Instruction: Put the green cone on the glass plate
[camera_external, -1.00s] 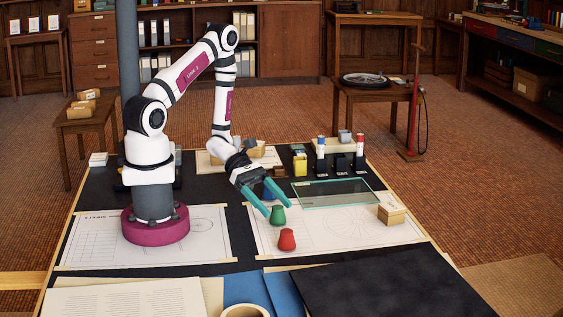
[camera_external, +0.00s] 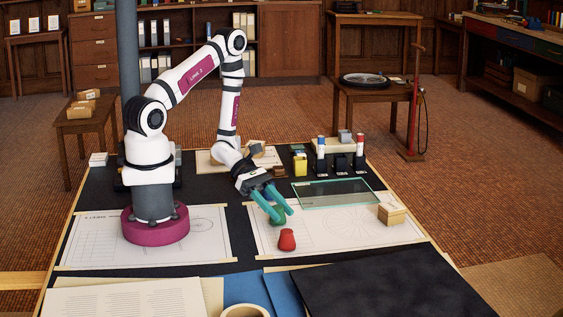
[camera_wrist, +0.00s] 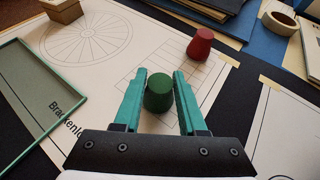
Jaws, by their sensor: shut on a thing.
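The green cone (camera_wrist: 158,93) is between the two teal fingers of my gripper (camera_wrist: 159,80) in the wrist view. My gripper is shut on it, and the cone is partly hidden by the fingers (camera_external: 279,214) in the external view, where a bit of the green cone (camera_external: 277,221) shows below them. The cone is at the drawing sheet; I cannot tell whether it touches it. The glass plate (camera_external: 335,193) lies flat behind and to the right of my gripper. Its edge and clear surface also show at the left of the wrist view (camera_wrist: 28,100). No object lies on the visible plate.
A red cone-like piece (camera_external: 287,240) stands just in front of my gripper. Pen holders (camera_external: 341,164) and a yellow holder (camera_external: 300,165) stand behind the plate. A tape roll (camera_external: 245,311) is at the front edge.

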